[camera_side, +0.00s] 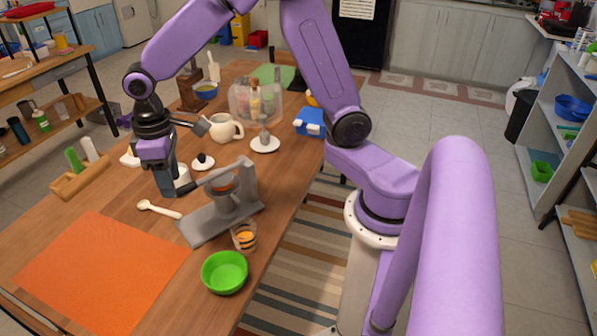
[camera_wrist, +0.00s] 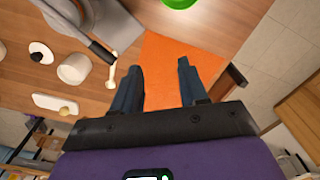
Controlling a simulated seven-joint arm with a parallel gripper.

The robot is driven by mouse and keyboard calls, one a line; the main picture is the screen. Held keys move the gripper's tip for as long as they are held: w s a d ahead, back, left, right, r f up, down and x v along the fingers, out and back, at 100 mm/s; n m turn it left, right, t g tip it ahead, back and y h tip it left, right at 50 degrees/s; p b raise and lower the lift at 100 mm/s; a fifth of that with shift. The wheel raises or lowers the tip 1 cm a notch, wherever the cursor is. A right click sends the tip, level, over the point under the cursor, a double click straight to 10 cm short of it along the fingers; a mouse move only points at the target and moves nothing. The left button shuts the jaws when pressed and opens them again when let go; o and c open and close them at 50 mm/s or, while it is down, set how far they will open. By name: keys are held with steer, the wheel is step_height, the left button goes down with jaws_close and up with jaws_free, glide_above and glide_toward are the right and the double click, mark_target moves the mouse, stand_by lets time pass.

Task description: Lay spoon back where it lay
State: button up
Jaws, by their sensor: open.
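The pale cream spoon (camera_side: 159,209) lies flat on the wooden table, between the orange mat and the grey press. It also shows in the wrist view (camera_wrist: 112,76), to the left of my fingers. My gripper (camera_side: 168,190) points down above the table, behind the spoon in the side view. In the wrist view my gripper (camera_wrist: 159,67) has its two fingers apart, with only table and orange mat visible between them. The spoon is outside the gap and nothing is held.
The grey press (camera_side: 208,222) with its lever stands right of the spoon. The orange mat (camera_side: 105,270) is bare.

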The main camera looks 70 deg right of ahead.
steer(key=s+d+r+n, duration=0.1)
steer(key=s+d+n, duration=0.2)
steer(key=s, duration=0.9)
steer(key=s+d+r+n, duration=0.1)
steer(key=s+d+n, duration=0.2)
steer(key=s, duration=0.9)
steer(key=shift+s+d+r+n, duration=0.3)
steer(key=shift+d+r, duration=0.05)
steer(key=shift+d, duration=0.1)
